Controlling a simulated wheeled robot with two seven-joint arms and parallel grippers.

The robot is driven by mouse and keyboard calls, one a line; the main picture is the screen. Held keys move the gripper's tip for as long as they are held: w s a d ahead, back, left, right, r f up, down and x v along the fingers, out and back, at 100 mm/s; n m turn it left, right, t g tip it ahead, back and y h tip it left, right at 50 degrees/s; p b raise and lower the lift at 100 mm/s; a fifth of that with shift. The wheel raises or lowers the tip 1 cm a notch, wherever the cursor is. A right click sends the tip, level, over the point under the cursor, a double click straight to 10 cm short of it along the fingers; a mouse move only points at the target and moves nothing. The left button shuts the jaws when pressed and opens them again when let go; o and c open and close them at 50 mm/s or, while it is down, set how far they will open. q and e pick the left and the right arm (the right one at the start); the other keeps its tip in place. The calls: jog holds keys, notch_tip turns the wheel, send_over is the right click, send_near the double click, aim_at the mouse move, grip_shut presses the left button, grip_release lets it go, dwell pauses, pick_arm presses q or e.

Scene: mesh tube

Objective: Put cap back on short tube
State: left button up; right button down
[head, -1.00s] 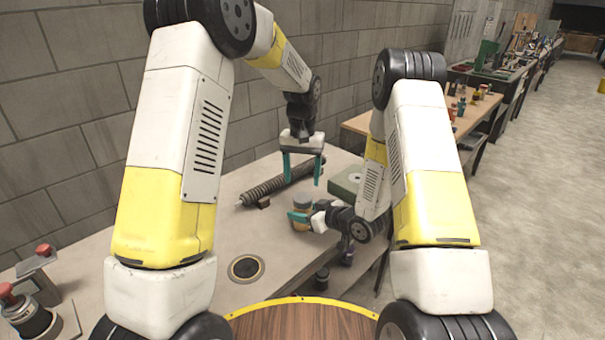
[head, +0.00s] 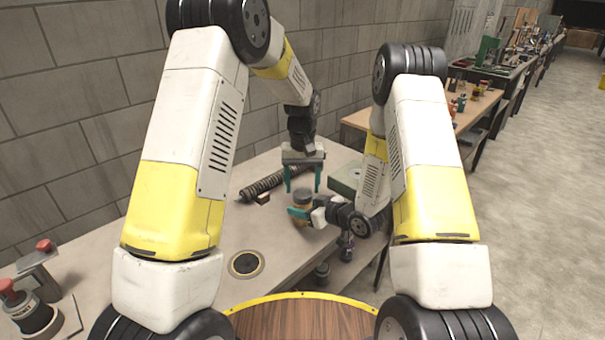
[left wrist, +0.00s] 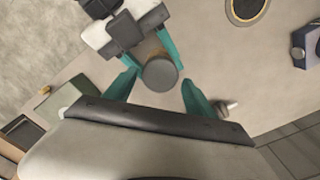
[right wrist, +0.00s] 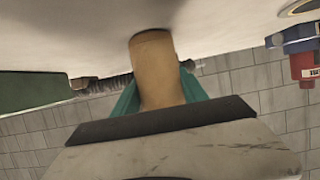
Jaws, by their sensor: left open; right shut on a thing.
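The short tube (head: 301,215) stands upright on the table with a tan body. A grey round cap (head: 303,195) appears to be on its top; I cannot tell how firmly it sits. The cap shows as a grey disc in the left wrist view (left wrist: 160,75). My right gripper (head: 302,213) is shut on the tube's body, which fills the space between its teal fingers in the right wrist view (right wrist: 158,75). My left gripper (head: 303,183) is open and points down above and just behind the tube. Its fingers are apart from the cap.
A long dark ribbed tube (head: 262,187) lies behind on the grey table, propped on a small brown block (head: 262,198). A green box (head: 345,181) is to the right. A round black and yellow disc (head: 246,264) lies in front. Devices with red buttons (head: 42,247) stand far left.

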pick_arm(q)
jog(key=shift+f, duration=1.2)
jog(key=c, duration=1.3)
jog(key=o, duration=1.6)
jog(key=shift+o, duration=0.2)
notch_tip(320, 180, up, 12)
